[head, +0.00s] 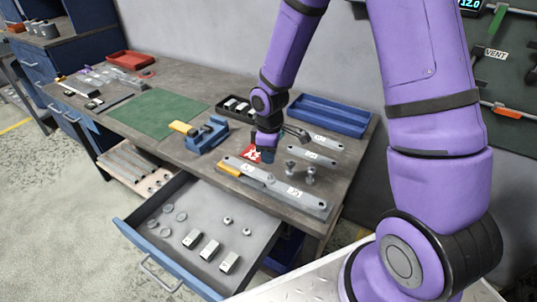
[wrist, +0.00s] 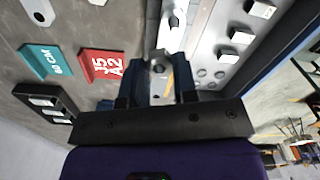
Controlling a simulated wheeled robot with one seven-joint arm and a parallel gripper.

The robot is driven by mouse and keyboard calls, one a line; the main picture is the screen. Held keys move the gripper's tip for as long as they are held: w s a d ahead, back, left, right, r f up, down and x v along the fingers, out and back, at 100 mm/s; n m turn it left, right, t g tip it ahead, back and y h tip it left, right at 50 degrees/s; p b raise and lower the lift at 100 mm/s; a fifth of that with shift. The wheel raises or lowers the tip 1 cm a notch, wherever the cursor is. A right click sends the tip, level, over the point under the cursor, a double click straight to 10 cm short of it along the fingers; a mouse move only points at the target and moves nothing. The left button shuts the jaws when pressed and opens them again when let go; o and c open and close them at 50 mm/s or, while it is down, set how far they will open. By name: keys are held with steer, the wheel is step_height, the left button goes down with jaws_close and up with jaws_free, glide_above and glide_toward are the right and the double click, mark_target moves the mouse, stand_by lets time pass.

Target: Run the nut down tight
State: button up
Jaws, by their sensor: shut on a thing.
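My gripper (head: 266,155) is low over the workbench, close to the long grey bracket bar (head: 290,192). In the wrist view my gripper's dark blue fingers (wrist: 160,88) are closed around a small grey metal piece that looks like a nut (wrist: 158,64). The fingers hide its sides, and I cannot tell whether it touches the bar or sits on a thread. The bar runs away from the fingers in the wrist view. A yellow-handled clamp (head: 229,168) is at the bar's left end. Two bolt-like parts (head: 310,174) stand behind the bar.
An open drawer (head: 205,262) holds blocks, rings and small nuts in front of the bench. A blue vise (head: 207,136), a green mat (head: 157,112), a red tag (wrist: 101,65) and loose flat brackets (head: 312,155) are nearby. A blue tray (head: 328,115) stands behind.

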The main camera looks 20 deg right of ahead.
steer(key=shift+s+a+r+n, duration=0.2)
steer(key=shift+s+a+n, duration=0.05)
steer(key=shift+s+n, duration=0.3)
steer(key=shift+s+a+r+n, duration=0.2)
steer(key=shift+s+n, duration=0.2)
steer(key=shift+n, duration=0.15)
steer(key=shift+f, duration=2.05)
steer(key=shift+d+f, duration=0.1)
steer(key=shift+f, duration=0.85)
